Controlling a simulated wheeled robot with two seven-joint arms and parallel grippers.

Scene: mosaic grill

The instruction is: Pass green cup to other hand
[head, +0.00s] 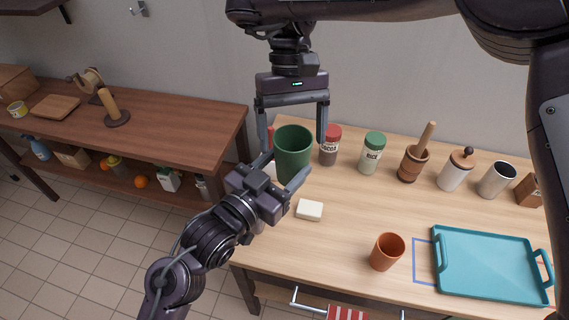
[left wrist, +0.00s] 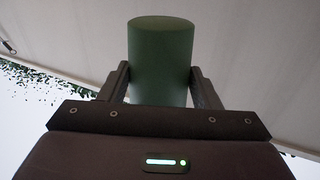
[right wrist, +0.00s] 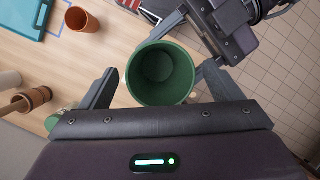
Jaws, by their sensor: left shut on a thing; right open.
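The green cup (head: 293,160) is held upright, mouth up, above the left part of the wooden table. My left gripper (head: 281,172) comes in from the lower left and is shut on the cup's side; the left wrist view shows the cup (left wrist: 160,62) between its fingers. My right gripper (head: 294,138) hangs from above, open, with one finger on each side of the cup's upper part. In the right wrist view the cup's open mouth (right wrist: 160,72) lies between the right fingers (right wrist: 158,78), with gaps at both sides.
A white block (head: 309,210), an orange cup (head: 387,251) and a teal tray (head: 490,296) are on the table (head: 345,225). A red-lidded jar (head: 330,146), a green-lidded jar (head: 372,153), a mortar (head: 412,164) and canisters line the back. A brown shelf unit (head: 180,120) stands left.

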